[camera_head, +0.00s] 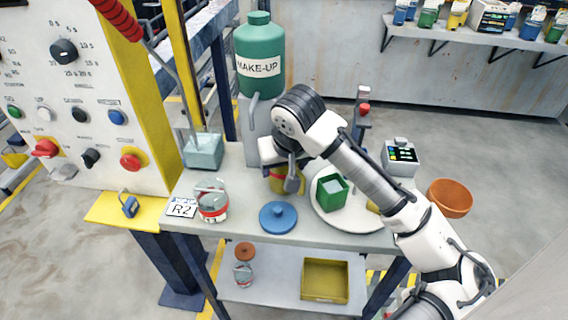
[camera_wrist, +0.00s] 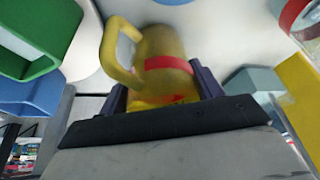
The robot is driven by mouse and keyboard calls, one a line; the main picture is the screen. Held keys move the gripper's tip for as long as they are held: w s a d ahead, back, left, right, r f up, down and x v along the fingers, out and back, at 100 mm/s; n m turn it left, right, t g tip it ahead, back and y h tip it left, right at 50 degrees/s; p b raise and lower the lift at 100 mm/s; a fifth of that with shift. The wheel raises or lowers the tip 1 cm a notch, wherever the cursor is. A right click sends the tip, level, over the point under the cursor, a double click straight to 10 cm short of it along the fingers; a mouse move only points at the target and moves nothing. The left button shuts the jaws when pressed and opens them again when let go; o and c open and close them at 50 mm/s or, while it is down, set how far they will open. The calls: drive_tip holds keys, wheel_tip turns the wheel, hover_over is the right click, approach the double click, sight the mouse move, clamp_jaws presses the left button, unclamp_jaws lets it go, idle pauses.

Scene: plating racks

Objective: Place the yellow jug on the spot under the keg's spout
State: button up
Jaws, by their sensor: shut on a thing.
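The yellow jug (camera_head: 280,184) is at the back middle of the work table, in front of the grey stand below the green MAKE-UP keg (camera_head: 260,50). My gripper (camera_head: 284,172) is over it and hides its upper part. In the wrist view the jug (camera_wrist: 167,62) shows a yellow handle and a red band, between the two dark fingers of my gripper (camera_wrist: 163,88). The gripper is shut on the jug. I cannot tell whether the jug touches the table.
A blue lid (camera_head: 278,217) lies in front of the jug. A green box (camera_head: 332,192) stands on a round white plate (camera_head: 345,219) to the right. A red-and-white tin (camera_head: 212,203) and a grey-green container (camera_head: 203,151) stand left. An orange bowl (camera_head: 450,198) is far right.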

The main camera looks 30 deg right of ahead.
drive_tip(key=shift+f, duration=0.1)
drive_tip(key=shift+f, duration=0.15)
drive_tip(key=o, duration=1)
